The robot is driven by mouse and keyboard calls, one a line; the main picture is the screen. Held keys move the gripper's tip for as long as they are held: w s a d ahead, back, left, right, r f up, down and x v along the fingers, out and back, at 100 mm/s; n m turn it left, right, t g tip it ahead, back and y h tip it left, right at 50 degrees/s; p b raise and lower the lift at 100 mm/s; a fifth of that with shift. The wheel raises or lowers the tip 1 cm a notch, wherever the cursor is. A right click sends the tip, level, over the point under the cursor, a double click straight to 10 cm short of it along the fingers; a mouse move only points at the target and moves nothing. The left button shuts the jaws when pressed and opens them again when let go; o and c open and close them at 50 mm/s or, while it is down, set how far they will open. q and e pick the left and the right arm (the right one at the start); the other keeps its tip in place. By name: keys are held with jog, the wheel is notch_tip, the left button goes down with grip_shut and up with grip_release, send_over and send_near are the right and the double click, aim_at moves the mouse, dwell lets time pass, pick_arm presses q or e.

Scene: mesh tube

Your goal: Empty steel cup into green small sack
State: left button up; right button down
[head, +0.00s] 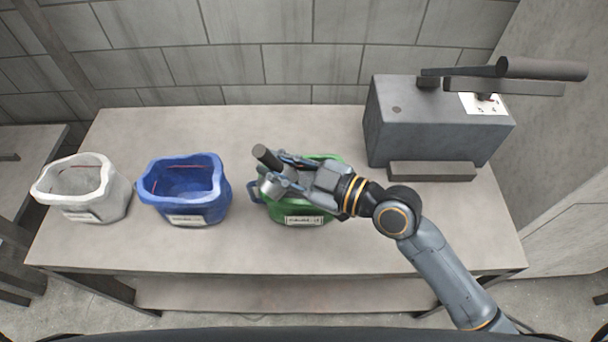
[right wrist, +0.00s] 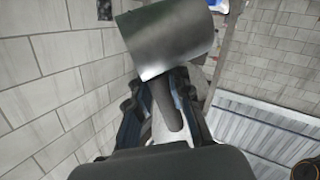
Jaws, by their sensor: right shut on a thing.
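The green small sack (head: 305,208) stands on the table, to the right of the blue sack. My right gripper (head: 282,175) is over it and hides much of its opening. The gripper is shut on the dark handle of the steel cup (head: 270,185). In the right wrist view the steel cup (right wrist: 170,42) is a shiny cylinder just past the fingertips (right wrist: 160,95), tilted on its side. Its mouth and contents cannot be made out. My left gripper is not in view.
A blue sack (head: 226,198) and a white sack (head: 118,203) stand in a row on the left of the table (head: 200,250). A grey machine with a lever (head: 415,130) stands at the back right. The front strip of the table is clear.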

jog(key=shift+w+d+r, duration=0.1)
jog(key=shift+w+d+m+b, duration=0.15)
jog(key=shift+m+b, duration=0.15)
jog(key=shift+m, duration=0.1)
jog(key=f+b, duration=0.1)
jog(key=w+d+m+y+b, duration=0.1)
jog(key=b, duration=0.1)
jog(key=shift+w+d+f, duration=0.15)
jog(key=shift+f, duration=0.2)
jog(key=shift+w+d+r+m+b, duration=0.2)
jog(key=shift+w+m+b, duration=0.1)
jog(key=shift+b, duration=0.1)
jog(key=shift+r, duration=0.25)
jog(key=shift+s, duration=0.1)
